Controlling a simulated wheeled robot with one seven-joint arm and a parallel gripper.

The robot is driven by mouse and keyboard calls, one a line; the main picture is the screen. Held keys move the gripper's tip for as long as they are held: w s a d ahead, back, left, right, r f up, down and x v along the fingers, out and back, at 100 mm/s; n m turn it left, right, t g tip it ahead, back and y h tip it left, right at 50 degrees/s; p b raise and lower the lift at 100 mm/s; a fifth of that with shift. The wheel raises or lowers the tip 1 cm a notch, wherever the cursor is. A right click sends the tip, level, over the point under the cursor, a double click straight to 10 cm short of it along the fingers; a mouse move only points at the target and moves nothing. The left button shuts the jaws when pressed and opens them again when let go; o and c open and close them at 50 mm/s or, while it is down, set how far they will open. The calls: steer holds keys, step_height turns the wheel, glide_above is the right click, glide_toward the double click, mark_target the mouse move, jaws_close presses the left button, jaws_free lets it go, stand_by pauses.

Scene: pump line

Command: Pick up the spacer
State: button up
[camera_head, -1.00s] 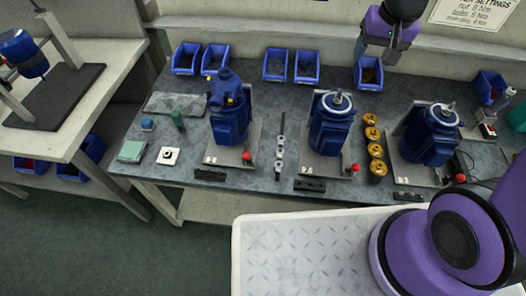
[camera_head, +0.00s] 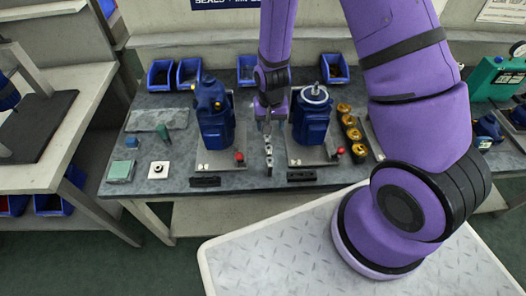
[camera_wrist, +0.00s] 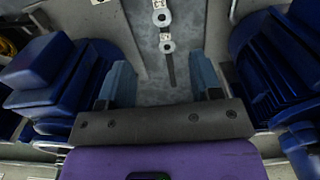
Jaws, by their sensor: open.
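Several small grey ring-shaped parts, the likely spacers, lie in a row on a dark strip between two blue pumps; one ring (camera_head: 268,150) shows in the head view. In the wrist view two rings show, a nearer one (camera_wrist: 167,46) and a farther one (camera_wrist: 162,18), with small pale labels beside them. I cannot tell which one is the spacer. My gripper (camera_head: 265,124) is above the far end of this row, pointing down. In the wrist view my gripper (camera_wrist: 161,72) has its two fingers wide apart with nothing between them, over the bare strip.
The left blue pump (camera_head: 214,124) and right blue pump (camera_head: 311,120) stand close on both sides of my gripper. Brass parts (camera_head: 350,121) stand right of them. Blue bins (camera_head: 160,75) line the back.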

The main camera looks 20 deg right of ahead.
mark_target(269, 149)
steer(key=shift+s+a+f, duration=0.1)
steer(key=shift+a+f, duration=0.05)
steer(key=shift+f, duration=2.45)
steer(key=shift+s+a+f, duration=0.1)
steer(key=shift+f, duration=2.45)
steer(key=shift+f, duration=0.25)
steer(key=c, duration=0.9)
